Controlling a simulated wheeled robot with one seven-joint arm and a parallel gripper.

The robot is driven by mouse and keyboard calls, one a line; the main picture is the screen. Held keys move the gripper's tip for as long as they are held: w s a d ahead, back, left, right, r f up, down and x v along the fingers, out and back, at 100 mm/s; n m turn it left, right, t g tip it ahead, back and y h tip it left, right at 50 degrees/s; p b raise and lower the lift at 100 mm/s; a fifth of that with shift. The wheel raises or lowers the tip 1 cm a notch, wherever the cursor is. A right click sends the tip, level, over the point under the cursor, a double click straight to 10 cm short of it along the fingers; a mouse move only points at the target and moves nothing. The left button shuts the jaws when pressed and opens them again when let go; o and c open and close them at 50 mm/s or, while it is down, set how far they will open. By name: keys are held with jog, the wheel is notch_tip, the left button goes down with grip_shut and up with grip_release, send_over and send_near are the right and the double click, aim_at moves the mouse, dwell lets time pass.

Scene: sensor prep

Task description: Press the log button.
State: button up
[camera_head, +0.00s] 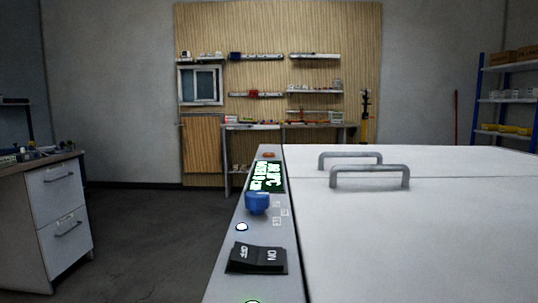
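A narrow grey control panel (226,291) runs along the left side of a large white machine. My gripper is not in view.
The white machine top (430,230) has two grey handles (370,178) to the right of the panel. A white drawer cabinet (60,215) stands at the left. Open dark floor (150,245) lies between. A workbench and wall shelves are at the back.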

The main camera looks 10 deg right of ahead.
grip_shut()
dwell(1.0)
